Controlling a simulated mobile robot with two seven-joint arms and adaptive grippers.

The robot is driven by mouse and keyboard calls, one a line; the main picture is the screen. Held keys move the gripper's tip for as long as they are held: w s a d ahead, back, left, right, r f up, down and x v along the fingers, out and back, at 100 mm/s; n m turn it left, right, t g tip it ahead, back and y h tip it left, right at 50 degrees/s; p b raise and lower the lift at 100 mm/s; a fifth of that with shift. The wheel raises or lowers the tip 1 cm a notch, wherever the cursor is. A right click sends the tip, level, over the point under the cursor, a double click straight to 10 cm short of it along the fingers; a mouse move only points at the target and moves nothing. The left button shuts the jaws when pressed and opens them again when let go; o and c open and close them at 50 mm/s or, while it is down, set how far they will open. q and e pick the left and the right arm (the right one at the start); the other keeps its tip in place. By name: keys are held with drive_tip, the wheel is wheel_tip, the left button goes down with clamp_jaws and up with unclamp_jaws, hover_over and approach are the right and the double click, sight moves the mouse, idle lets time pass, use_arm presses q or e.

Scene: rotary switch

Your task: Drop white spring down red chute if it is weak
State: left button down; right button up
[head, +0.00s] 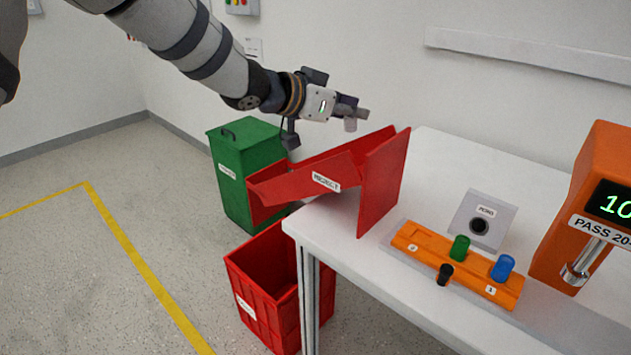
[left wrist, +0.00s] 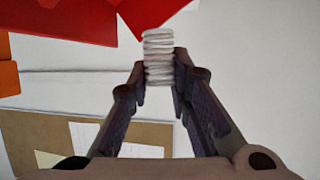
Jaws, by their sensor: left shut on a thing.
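My left gripper (head: 353,112) is shut on the white spring (head: 350,125). It holds the spring in the air above the red chute, close to its upper edge. In the left wrist view the spring (left wrist: 158,48) stands between the two fingertips, its coils stacked, with red surfaces (left wrist: 70,20) of the chute behind it. The red chute (head: 310,178) has a label that seems to read REJECT. It sits at the table's left end and slopes down left, past the table edge. My right gripper is not in view.
A red crate (head: 255,285) stands on the floor below the chute. A lidded green bin (head: 235,175) stands behind it.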

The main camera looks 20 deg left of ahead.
use_arm(q)
drive_tip(key=c, duration=1.4)
unclamp_jaws()
drive_tip(key=v, duration=1.2)
drive_tip(key=shift+a+f, duration=0.1)
